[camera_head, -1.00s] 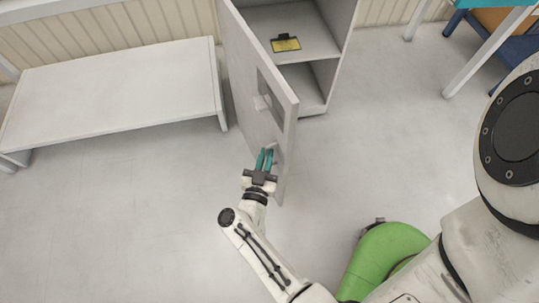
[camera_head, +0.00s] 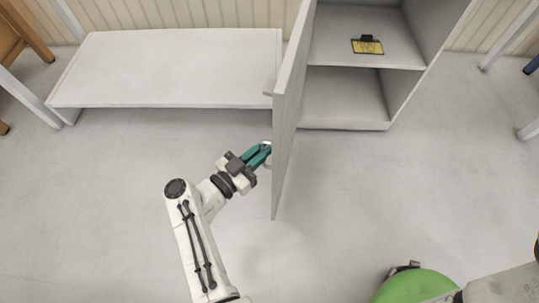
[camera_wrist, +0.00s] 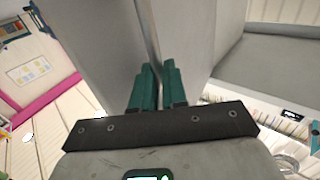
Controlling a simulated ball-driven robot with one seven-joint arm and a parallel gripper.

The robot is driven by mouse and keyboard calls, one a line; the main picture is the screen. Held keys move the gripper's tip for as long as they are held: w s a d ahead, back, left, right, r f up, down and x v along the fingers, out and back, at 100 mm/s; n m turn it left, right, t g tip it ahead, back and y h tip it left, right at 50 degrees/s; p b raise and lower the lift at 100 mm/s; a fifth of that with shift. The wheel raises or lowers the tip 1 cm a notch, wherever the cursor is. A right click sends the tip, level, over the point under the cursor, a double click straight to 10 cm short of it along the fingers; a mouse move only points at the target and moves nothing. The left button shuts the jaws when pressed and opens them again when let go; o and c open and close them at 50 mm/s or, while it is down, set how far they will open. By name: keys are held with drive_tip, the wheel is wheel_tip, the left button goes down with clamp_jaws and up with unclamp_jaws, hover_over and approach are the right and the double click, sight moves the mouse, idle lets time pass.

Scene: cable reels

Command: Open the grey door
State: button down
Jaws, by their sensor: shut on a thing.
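The grey door (camera_head: 287,130) stands swung wide open, seen nearly edge-on in the head view, to the left of the grey cabinet (camera_head: 345,126). My gripper (camera_head: 266,150), with teal fingers, is at the door's outer face, low and near its free edge. In the wrist view my gripper (camera_wrist: 159,82) is shut on a thin metal handle (camera_wrist: 150,40) that runs up between the fingers. The door panel also fills the upper middle of the wrist view (camera_wrist: 95,45). The handle is mostly hidden by the fingers in the head view.
A low white bench (camera_head: 170,75) stands along the wall left of the door. A yellow tagged item (camera_head: 367,46) lies on the cabinet's shelf. A green rounded thing (camera_head: 415,288) is at the bottom right.

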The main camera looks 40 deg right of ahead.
drive_tip(key=shift+w+d+r, duration=0.15)
drive_tip(key=shift+d+r, duration=0.05)
drive_tip(key=shift+d, duration=0.15)
drive_tip(key=c, duration=1.2)
unclamp_jaws()
drive_tip(key=shift+d+f, duration=0.1)
drive_tip(key=shift+a, duration=0.2)
drive_tip(key=a, duration=1)
drive_tip(key=shift+a, duration=0.35)
